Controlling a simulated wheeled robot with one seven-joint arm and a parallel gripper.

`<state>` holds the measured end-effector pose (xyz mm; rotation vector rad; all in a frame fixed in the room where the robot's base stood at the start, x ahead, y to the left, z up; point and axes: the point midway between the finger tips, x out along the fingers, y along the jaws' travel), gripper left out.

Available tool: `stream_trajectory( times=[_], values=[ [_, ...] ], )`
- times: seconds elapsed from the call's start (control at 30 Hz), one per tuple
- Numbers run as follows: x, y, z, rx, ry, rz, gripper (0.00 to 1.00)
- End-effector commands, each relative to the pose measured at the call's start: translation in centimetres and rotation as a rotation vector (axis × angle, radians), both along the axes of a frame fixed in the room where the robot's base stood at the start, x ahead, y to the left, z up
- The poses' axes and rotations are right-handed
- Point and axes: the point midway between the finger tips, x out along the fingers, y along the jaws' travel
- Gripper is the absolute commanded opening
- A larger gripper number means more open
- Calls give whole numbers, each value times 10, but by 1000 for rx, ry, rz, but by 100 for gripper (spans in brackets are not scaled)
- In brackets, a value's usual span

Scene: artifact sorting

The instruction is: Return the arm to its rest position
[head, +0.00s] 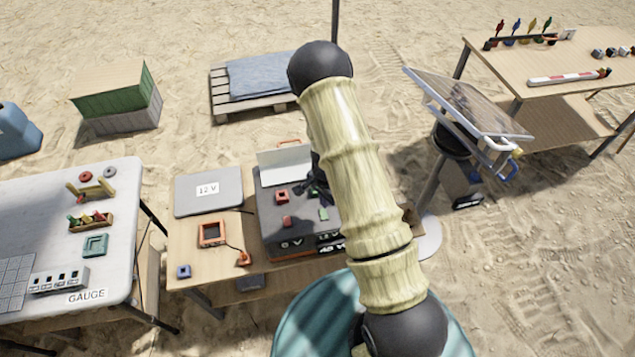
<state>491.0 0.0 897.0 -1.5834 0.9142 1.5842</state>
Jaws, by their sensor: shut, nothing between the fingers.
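My arm, with pale ribbed links and dark round joints, rises from the bottom right of centre to the upper middle of the head view. My gripper (314,190) is a small dark shape, mostly hidden behind the arm. It is over the right part of the dark grey box (268,222) on the middle table. It is shut and holds nothing that I can see. Whether it touches the box cannot be told.
A GAUGE table (50,200) stands left. A tilted panel (470,100) stands right, with another table (560,60) behind it. Open sand lies beyond.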

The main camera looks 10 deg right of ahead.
Motion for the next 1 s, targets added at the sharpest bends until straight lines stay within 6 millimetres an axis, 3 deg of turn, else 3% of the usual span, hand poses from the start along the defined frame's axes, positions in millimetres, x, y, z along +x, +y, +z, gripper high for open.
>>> stream_trajectory(
  times=[0.23, 0.37, 0.67, 1.0],
  values=[
    [0, 0, 2, 1, -1, 3, 0],
    [0, 2, 17, 9, -12, 37, 0],
    [-14, 10, 108, 41, -73, 280, 0],
    [-59, 11, 203, 20, -149, 612, 0]
  ],
)
